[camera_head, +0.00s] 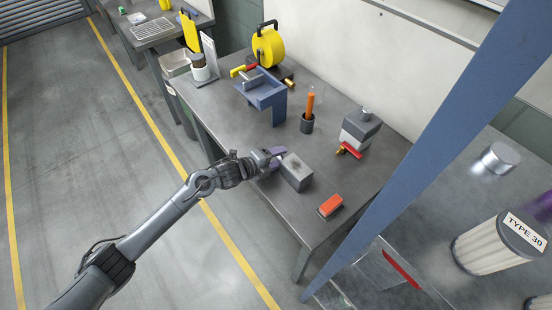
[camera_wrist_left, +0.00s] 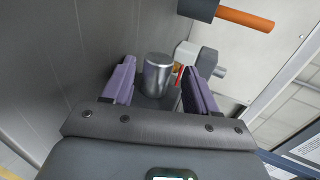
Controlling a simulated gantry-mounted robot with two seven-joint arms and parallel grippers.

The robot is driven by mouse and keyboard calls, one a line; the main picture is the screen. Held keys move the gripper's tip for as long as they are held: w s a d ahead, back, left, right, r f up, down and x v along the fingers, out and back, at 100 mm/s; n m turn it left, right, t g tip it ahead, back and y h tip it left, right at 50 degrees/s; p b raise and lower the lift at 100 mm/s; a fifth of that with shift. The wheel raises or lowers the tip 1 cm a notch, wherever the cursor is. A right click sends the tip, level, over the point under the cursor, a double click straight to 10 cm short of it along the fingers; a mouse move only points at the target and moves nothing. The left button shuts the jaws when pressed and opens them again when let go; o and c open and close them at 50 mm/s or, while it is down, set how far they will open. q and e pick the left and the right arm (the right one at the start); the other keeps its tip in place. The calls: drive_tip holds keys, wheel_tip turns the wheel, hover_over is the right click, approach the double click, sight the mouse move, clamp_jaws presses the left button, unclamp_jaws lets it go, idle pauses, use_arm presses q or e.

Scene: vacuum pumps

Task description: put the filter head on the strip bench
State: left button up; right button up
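My left gripper (camera_head: 277,158) reaches over the front of a grey bench (camera_head: 225,108), beside a grey block (camera_head: 297,172). In the left wrist view its two purple fingers (camera_wrist_left: 160,88) stand apart. A silver cylinder (camera_wrist_left: 157,74) shows between them, with a gap on each side. I cannot tell whether this cylinder belongs to the grey block, nor which thing is the filter head. Further along the bench is a white-and-grey unit (camera_head: 360,130) with a red lever; it also shows in the left wrist view (camera_wrist_left: 186,54). My right gripper is not recognisable.
An orange-handled tool stands in a dark cup (camera_head: 307,123). A red-orange block (camera_head: 331,205) lies near the front corner. A blue stand (camera_head: 266,95) and a yellow reel (camera_head: 267,46) are further back. At right are a pleated cartridge (camera_head: 489,244) marked TYPE 30 and a silver cylinder (camera_head: 498,158).

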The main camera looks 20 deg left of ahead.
use_arm(q)
drive_tip(key=shift+s+f, duration=0.1)
drive_tip(key=shift+f, duration=0.15)
drive_tip(key=shift+s+a+r, duration=0.15)
drive_tip(key=shift+a, duration=0.05)
drive_tip(key=p+v, duration=0.1)
drive_tip(key=v, duration=0.9)
drive_tip(key=shift+s+r, duration=0.1)
drive_tip(key=shift+r, duration=0.15)
drive_tip(key=c, duration=1.1)
clamp_jaws()
